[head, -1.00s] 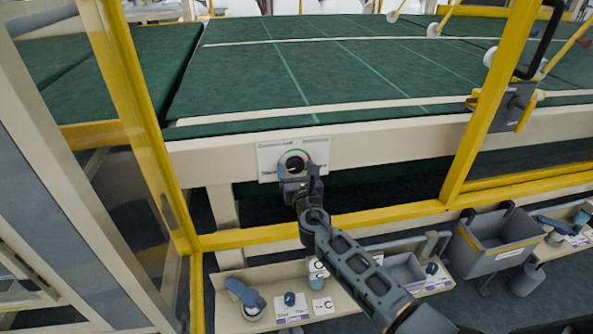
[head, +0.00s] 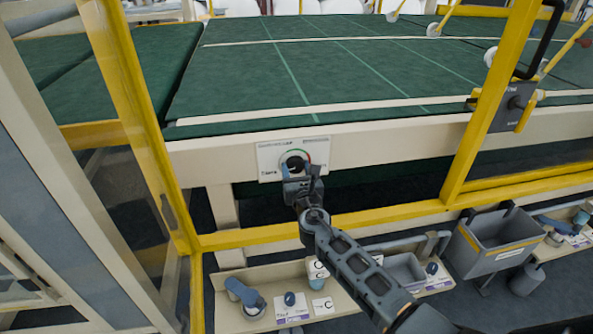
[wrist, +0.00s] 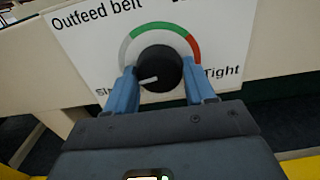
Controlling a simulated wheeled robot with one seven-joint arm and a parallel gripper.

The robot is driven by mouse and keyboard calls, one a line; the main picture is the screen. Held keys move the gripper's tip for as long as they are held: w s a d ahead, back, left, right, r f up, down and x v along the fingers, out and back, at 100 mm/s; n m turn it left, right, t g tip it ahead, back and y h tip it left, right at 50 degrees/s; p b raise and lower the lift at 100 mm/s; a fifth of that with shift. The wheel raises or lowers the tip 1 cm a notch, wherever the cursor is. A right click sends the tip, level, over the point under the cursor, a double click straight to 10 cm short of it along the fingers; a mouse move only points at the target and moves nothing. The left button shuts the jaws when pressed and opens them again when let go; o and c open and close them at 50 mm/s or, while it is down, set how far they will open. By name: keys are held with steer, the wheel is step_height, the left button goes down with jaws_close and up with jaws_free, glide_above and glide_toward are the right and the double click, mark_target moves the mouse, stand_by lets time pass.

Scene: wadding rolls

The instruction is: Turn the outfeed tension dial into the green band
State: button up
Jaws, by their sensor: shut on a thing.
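The outfeed tension dial is a round black knob (wrist: 160,66) on a white panel (head: 316,154) fixed to the pale beam. In the wrist view its white pointer mark points left and slightly down, towards the partly hidden "Slack" word, outside the green band. The arc around it runs grey at left, green (wrist: 155,27) across the top and red (wrist: 194,47) at right, beside "Tight". My gripper (head: 302,171) has a blue finger on each side of the knob and is shut on it. The fingers hide the lower ends of the arc.
A yellow guard frame (head: 330,221) surrounds the opening that my arm reaches through, with posts left and right. The green belt (head: 330,65) lies above the beam. A beige tray (head: 232,313) with small parts and a grey bin (head: 500,240) sit below.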

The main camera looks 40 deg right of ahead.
steer(key=shift+m, duration=0.3)
steer(key=m+b, duration=0.3)
steer(key=m, duration=0.1)
steer(key=shift+w+a+f+m, duration=0.1)
steer(key=shift+m, duration=0.2)
steer(key=m+b, duration=0.2)
steer(key=m, duration=0.3)
steer(key=shift+m+b, duration=0.3)
steer(key=m+b, duration=0.3)
steer(key=m, duration=0.2)
steer(key=m+b, duration=0.1)
steer(key=m, duration=0.1)
steer(key=m+b, duration=0.1)
steer(key=m, duration=0.1)
steer(key=m+b, duration=0.1)
steer(key=shift+r+m, duration=0.25)
steer(key=shift+m, duration=0.15)
steer(key=o, duration=1)
steer(key=shift+o, duration=0.2)
